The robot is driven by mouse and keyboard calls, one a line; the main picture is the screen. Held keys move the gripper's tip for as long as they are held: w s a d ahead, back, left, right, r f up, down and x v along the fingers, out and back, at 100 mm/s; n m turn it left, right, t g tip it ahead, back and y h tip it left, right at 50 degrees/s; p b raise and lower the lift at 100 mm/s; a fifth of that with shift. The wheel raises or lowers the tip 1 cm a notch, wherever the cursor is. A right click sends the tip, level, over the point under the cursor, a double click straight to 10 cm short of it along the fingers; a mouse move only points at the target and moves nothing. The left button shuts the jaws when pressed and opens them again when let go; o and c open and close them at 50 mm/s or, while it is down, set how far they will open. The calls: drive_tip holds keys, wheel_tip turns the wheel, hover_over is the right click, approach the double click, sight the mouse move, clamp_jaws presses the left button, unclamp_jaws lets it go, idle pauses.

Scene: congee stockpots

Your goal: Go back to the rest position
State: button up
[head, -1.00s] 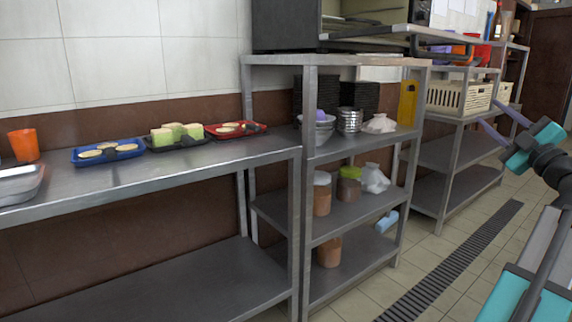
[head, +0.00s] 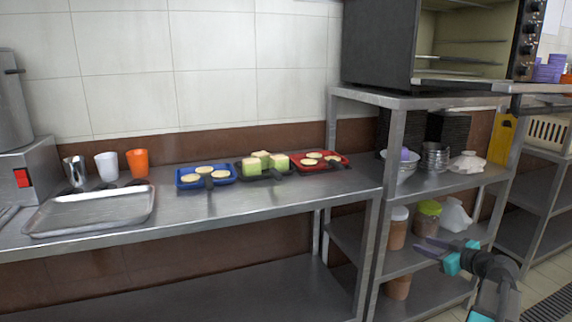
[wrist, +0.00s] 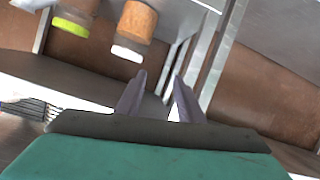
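My gripper (head: 432,250) is at the right of the head view, in front of the shelf rack. Its two purple-grey fingers are apart with nothing between them. In the wrist view the fingers (wrist: 160,98) also stand apart and empty, pointing toward the rack. A jar with a white lid (wrist: 134,28) and a jar with a green lid (wrist: 72,22) show beyond them. No object touches the fingers in either view.
A steel counter (head: 270,205) holds a metal tray (head: 90,210), cups, a blue tray (head: 206,184), a black tray and a red tray (head: 335,166). The rack (head: 388,150) beside it carries bowls, jars and an oven (head: 400,45) on top. Floor shows at the lower right.

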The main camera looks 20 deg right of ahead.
drive_tip(key=w+a+f+m+g+y+p, duration=0.15)
drive_tip(key=a+f+g+p, duration=0.25)
drive_tip(key=a+f, duration=0.7)
drive_tip(key=w+a+f+g+y+p, duration=0.1)
drive_tip(key=a+f+g+y+p, duration=0.2)
drive_tip(key=a+f, duration=0.75)
drive_tip(key=s+a+f+g+p, duration=0.2)
drive_tip(key=s+a+p, duration=0.1)
drive_tip(key=a, duration=0.3)
drive_tip(key=s+a+f+m+g+p, duration=0.1)
drive_tip(key=s+a+g+p, duration=0.1)
drive_tip(key=s+a, duration=0.35)
drive_tip(key=s+a+f+g+p, duration=0.2)
drive_tip(key=a+p, duration=0.1)
drive_tip(key=a, duration=0.5)
drive_tip(key=s+a+f+g+h+p, duration=0.1)
drive_tip(key=s+a+g+h+p, duration=0.1)
drive_tip(key=s, duration=0.9)
drive_tip(key=s+a+f+g+h+p, duration=0.2)
drive_tip(key=s+a+p, duration=0.4)
drive_tip(key=s, duration=0.5)
drive_tip(key=g+h, duration=0.1)
drive_tip(key=g, duration=0.1)
drive_tip(key=shift+s+a+m+g, duration=0.25)
drive_tip(key=shift+s+m+g, duration=0.05)
drive_tip(key=shift+s+m, duration=0.05)
drive_tip(key=shift+h, duration=0.25)
